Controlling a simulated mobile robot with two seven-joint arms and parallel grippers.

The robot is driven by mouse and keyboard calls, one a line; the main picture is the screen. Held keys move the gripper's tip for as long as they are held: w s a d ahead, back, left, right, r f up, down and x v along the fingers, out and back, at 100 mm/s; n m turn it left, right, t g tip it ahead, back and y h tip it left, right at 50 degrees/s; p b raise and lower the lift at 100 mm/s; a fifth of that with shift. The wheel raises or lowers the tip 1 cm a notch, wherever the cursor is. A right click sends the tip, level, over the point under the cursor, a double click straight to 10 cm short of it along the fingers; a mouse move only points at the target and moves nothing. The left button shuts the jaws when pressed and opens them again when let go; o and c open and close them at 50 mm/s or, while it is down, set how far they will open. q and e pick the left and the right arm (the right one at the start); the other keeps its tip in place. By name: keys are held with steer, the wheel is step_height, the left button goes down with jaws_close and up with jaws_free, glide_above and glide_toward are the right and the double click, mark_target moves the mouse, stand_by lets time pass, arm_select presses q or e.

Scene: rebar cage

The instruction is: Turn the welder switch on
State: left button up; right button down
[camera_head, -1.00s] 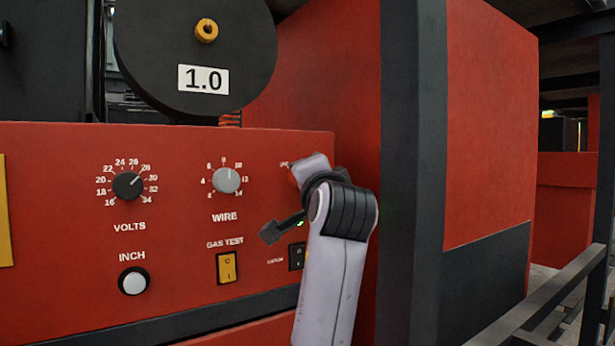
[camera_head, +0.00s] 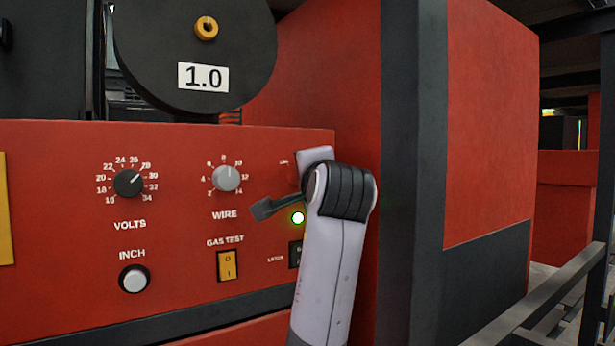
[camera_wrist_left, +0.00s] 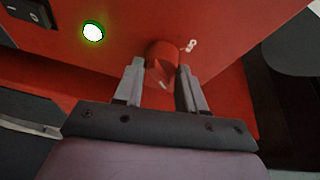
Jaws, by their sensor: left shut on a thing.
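The welder's red control panel (camera_head: 60,220) fills the left of the head view. A red rotary switch knob (camera_wrist_left: 162,58) sticks out of the panel in the left wrist view, with a small white mark beside it. My left gripper (camera_wrist_left: 160,72) has one finger on each side of the knob and is shut on it. In the head view my left wrist mostly hides the knob and the fingertips. A round lamp (camera_head: 298,217) glows green just below the wrist; the lamp (camera_wrist_left: 93,32) also shows lit in the left wrist view. My right gripper is out of view.
The panel also carries a volts dial (camera_head: 128,184), a wire dial (camera_head: 227,178), an inch button (camera_head: 134,279), a yellow gas test switch (camera_head: 227,265) and a black rocker switch (camera_head: 295,254) beside my arm.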

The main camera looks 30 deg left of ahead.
arm_select(q)
steer(key=o, duration=1)
steer(key=shift+f, duration=0.1)
steer(key=shift+o, duration=0.2)
steer(key=shift+d, duration=0.1)
steer(key=b+v, duration=0.2)
steer(key=v, duration=0.5)
